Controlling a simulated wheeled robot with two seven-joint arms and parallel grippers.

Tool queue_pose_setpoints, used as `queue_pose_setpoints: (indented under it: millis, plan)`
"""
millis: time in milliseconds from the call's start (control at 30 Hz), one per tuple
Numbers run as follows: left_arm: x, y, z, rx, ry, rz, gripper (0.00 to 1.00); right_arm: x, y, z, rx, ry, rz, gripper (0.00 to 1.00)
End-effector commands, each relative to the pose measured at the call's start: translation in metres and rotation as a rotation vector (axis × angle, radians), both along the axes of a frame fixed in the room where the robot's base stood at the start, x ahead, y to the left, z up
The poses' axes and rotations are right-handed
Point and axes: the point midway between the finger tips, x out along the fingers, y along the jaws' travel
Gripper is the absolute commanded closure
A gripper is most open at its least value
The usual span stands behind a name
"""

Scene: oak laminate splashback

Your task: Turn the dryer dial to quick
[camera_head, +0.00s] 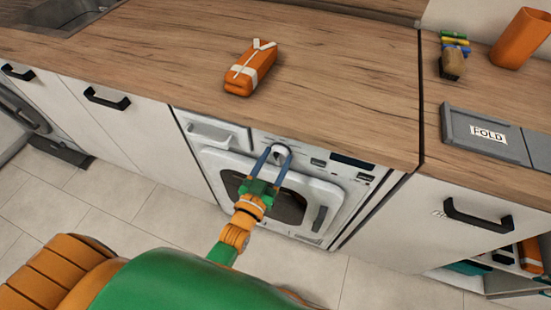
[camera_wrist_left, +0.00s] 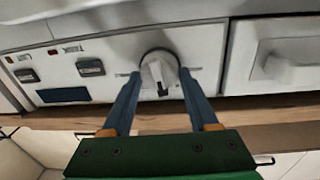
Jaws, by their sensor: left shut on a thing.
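The dryer (camera_head: 321,193) is white and stands under the wooden worktop, with its round door shut. Its dial (camera_head: 279,148) is a pale round knob on the top panel; in the wrist view the dial (camera_wrist_left: 158,61) has a raised grip bar and a dark line below it. My left gripper (camera_head: 277,151) reaches up to the panel. Its two blue fingers are on either side of the dial and shut on it, as the left wrist view (camera_wrist_left: 160,74) also shows. The dial's markings are too small to read. My right gripper is not in view.
An orange packet (camera_head: 249,70) lies on the worktop above the dryer. A grey box labelled FOLD (camera_head: 463,124), an orange container (camera_head: 520,39) and small items are at the right. The dryer's detergent drawer (camera_head: 215,133) is left of the dial. Tiled floor lies in front.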

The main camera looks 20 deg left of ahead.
Motion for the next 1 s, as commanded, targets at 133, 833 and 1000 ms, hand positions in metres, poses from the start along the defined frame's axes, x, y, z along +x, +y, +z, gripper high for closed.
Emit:
queue_pose_setpoints:
  millis: [133, 833, 1000]
  plan:
    - [0.0003, 0.0001, 0.0008, -0.115, 0.003, -0.001, 0.96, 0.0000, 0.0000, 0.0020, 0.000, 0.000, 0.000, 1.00]
    - [0.0002, 0.0015, -0.0006, -0.506, 0.015, -0.001, 0.96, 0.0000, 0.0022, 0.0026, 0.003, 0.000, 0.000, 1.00]
    - [0.0003, 0.0015, -0.0007, -0.527, 0.016, -0.001, 0.96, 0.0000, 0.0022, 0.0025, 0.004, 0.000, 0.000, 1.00]
